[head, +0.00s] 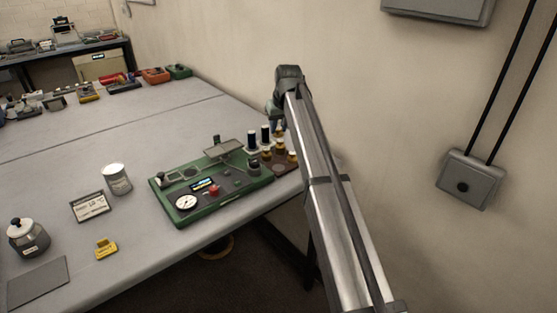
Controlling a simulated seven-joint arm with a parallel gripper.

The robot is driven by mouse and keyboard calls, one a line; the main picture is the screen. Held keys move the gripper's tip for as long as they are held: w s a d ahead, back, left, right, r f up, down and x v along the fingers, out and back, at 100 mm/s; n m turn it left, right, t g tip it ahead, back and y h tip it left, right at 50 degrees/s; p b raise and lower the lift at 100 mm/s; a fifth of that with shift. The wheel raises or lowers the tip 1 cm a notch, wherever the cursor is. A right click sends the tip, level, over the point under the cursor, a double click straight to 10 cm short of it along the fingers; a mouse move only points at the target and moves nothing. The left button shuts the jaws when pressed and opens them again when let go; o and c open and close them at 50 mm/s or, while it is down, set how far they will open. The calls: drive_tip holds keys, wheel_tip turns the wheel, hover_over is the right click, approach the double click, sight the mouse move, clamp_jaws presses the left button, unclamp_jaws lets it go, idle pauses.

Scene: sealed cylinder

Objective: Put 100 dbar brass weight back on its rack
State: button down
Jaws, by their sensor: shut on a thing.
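My gripper (274,117) points down over the far right end of the bench, just behind the brown rack (284,169). It is small and partly hidden by my own arm. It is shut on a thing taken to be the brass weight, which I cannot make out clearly. Several brass weights (266,153) with golden bodies stand on the rack, close below and in front of my gripper. I cannot read their labels. My forearm hides the rack's right side.
A green instrument (215,186) with a gauge and a small platform (223,150) stands left of the rack. Dark-topped white cylinders (252,139) stand behind it. The wall is close on the right. The bench (130,140) is clear in the middle; a tin (116,180) stands nearer.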

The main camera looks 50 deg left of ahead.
drive_tip(key=shift+n, duration=0.8)
drive_tip(key=shift+s+d+f, duration=0.35)
drive_tip(key=shift+d+f, duration=0.1)
drive_tip(key=shift+f, duration=1.4)
drive_tip(key=shift+s+d+f, duration=0.3)
drive_tip(key=shift+d+f, duration=0.15)
drive_tip(key=shift+f, duration=1.45)
drive_tip(key=shift+s+d+f, duration=0.35)
drive_tip(key=shift+d+f, duration=0.1)
drive_tip(key=shift+f, duration=1.4)
drive_tip(key=shift+f, duration=0.15)
drive_tip(key=c, duration=0.9)
unclamp_jaws()
drive_tip(key=shift+o, duration=0.2)
drive_tip(key=v, duration=1.2)
drive_tip(key=shift+d, duration=0.2)
drive_tip(key=shift+w, duration=0.1)
